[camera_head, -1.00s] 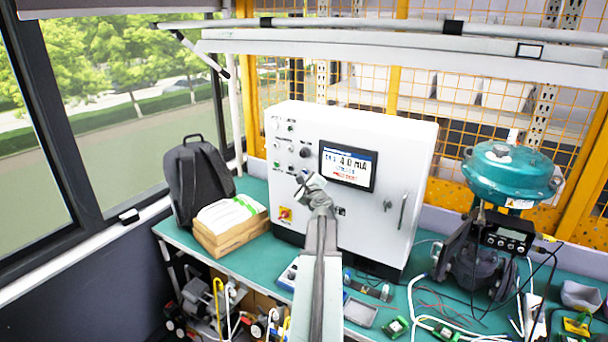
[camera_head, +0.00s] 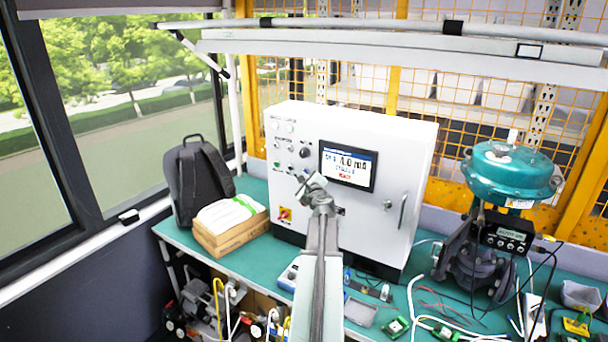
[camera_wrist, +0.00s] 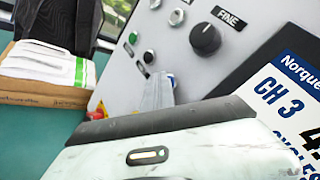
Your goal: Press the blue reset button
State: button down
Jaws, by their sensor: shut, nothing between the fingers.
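The white control cabinet (camera_head: 398,170) stands on the bench, with buttons and knobs left of its lit screen (camera_head: 347,166). My gripper (camera_head: 304,184) is shut and empty in front of the panel's lower controls, below and left of the screen. In the wrist view my gripper (camera_wrist: 158,92) points at the panel. A small blue edge (camera_wrist: 171,76) shows right behind its fingertips, likely the blue reset button; most of it is hidden. I cannot tell whether the fingers touch it. In the head view the gripper hides that spot.
A black knob marked FINE (camera_wrist: 205,40) and a green button (camera_wrist: 132,38) are near the gripper. A red and yellow switch (camera_head: 285,214) sits low on the cabinet. A backpack (camera_head: 200,180) and cardboard box (camera_head: 230,232) stand left; a teal valve actuator (camera_head: 510,172) stands right.

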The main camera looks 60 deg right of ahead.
jog(key=shift+a, duration=0.8)
jog(key=a, duration=0.5)
dwell(0.4)
dwell(0.5)
